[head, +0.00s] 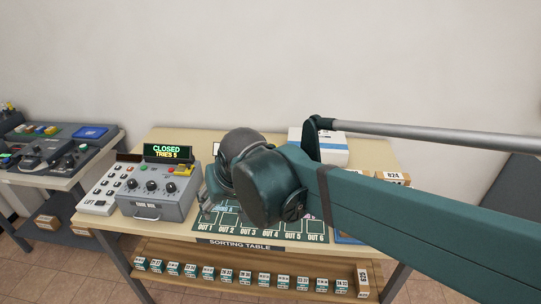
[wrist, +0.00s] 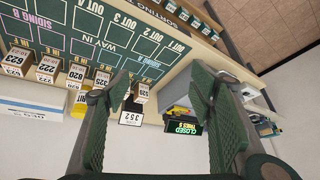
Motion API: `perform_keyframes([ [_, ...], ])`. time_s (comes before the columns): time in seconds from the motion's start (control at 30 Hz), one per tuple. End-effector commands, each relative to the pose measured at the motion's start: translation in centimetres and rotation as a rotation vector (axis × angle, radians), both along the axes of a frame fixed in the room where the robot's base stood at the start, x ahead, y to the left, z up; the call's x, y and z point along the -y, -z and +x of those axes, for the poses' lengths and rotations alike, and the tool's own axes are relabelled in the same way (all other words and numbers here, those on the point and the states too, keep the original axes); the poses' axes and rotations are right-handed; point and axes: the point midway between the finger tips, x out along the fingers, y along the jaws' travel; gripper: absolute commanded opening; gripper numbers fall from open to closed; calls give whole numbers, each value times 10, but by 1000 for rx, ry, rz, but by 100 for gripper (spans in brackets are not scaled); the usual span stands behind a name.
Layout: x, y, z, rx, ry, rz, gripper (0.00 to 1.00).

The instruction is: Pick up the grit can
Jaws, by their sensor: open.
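I cannot make out a grit can for sure in either view. A small yellow object (wrist: 78,106), partly hidden behind small numbered boxes, shows in the wrist view; its shape is too unclear to name. My gripper (wrist: 160,88) is open, with its two green ridged fingers spread wide and nothing between them. It is over the sorting table (head: 150,240), tilted so that the table appears upside down in the wrist view. In the head view my arm and wrist hide the gripper almost wholly and cover the middle of the table.
A grey control box (head: 158,194) with a "CLOSED TRIES 5" sign (head: 168,152) stands at the table's left. Small numbered boxes (wrist: 47,69) stand along the green mat (wrist: 120,40). A white box (head: 336,150) stands at the back. A lower shelf (head: 240,257) holds several small boxes.

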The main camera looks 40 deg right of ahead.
Motion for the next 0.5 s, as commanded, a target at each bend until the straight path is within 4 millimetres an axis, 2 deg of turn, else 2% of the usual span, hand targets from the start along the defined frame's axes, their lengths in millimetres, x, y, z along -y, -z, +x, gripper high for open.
perform_keyframes([
  [0.1,12,-13,16,-18,54,15,54],
  [0.5,53,-34,63,-79,237,70,54],
])
